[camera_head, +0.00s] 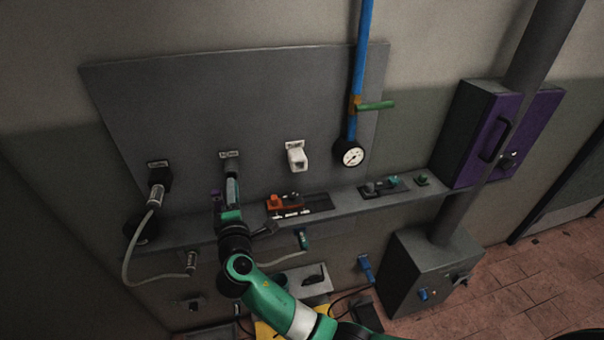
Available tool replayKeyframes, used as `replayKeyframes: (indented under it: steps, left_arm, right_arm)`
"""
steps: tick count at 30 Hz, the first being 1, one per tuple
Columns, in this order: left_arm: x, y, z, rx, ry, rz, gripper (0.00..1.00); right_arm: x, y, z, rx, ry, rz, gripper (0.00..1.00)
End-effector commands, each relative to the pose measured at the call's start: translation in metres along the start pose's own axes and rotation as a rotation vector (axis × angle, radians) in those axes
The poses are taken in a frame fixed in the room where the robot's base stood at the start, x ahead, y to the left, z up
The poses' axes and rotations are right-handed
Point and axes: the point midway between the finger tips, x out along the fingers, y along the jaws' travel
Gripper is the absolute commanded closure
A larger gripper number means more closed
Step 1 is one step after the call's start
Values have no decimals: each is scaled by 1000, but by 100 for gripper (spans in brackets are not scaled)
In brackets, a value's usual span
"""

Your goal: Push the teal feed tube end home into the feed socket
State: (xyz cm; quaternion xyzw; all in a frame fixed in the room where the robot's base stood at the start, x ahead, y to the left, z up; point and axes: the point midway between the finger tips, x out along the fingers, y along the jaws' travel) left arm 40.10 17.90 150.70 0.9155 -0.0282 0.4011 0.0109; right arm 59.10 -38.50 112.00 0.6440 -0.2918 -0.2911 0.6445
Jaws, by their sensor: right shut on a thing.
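My right gripper (226,198) is at the left part of the grey wall panel, just above the shelf, with its arm rising from the bottom. It is shut on a pale grey-teal piece, which I take for the feed tube end (232,190). The piece stands nearly upright under a small labelled dark socket (230,160), probably the feed socket. Its top is close to the socket; I cannot tell how deep it sits. The gripper and arm hide the lower part of the tube. My left gripper is not in view.
A pale hose with a grey connector (157,196) loops at the left. A white fitting (297,157) and a gauge (350,153) are to the right. The shelf (338,203) carries an orange block (284,203) and small parts. A teal-ended connector (303,240) hangs below it.

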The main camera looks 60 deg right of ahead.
Motion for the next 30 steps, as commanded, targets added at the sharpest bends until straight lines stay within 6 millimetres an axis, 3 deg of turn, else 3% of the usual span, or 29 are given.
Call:
replayKeyframes:
  steps: [30]
  left_arm:
    - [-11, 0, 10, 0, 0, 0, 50]
  right_arm:
    - [21, -1, 0, 1, -1, 0, 100]
